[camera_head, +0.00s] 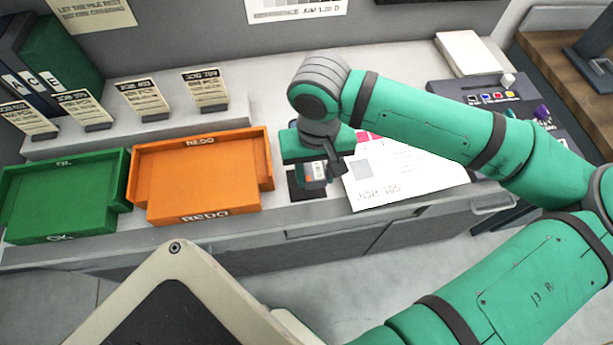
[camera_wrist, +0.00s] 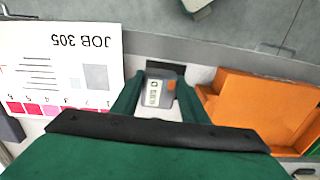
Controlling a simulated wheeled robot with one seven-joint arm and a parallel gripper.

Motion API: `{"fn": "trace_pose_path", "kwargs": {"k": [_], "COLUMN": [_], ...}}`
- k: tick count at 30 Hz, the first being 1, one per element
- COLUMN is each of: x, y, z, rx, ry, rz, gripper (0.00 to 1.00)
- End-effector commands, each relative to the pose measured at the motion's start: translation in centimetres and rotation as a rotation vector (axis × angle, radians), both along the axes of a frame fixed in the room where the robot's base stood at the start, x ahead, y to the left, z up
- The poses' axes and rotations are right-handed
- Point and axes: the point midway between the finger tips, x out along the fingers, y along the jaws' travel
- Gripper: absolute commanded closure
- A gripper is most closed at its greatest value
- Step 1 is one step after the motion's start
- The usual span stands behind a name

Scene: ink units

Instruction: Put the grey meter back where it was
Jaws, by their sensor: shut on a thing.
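My gripper (camera_head: 318,165) points down at the counter between the orange tray and the JOB 305 sheet. It is shut on the grey meter (camera_wrist: 160,92), which has a pale display and an orange patch. The meter sits between the two green fingers in the wrist view, and part of it shows below the gripper in the head view (camera_head: 313,174). A dark pad (camera_head: 306,194) lies beneath and around the meter; its edge also shows in the wrist view (camera_wrist: 166,68). I cannot tell whether the meter touches the pad.
The orange REDO tray (camera_head: 196,180) stands close on the left, with the green OK tray (camera_head: 62,200) beyond it. The JOB 305 sheet (camera_head: 400,180) lies to the right. Several job cards (camera_head: 205,90) stand on a ledge behind. A control panel (camera_head: 490,95) is at the right.

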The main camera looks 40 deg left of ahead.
Motion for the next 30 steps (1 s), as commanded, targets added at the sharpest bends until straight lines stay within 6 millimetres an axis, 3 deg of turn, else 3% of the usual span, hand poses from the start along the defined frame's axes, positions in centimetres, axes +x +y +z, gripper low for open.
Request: {"fn": "trace_pose_path", "kwargs": {"k": [4,12,18,30], "x": [0.3,0.5,0.6,0.6], "y": [1.6,3.0,3.0,3.0], "z": [-1.9,-3.6,-6.2,-6.8], "rx": [-0.001,-0.001,-0.001,0.001], "ry": [0.001,0.001,0.0,0.001], "rz": [0.002,0.002,0.0,0.0], "gripper": [0.84,0.84,0.84,0.84]}}
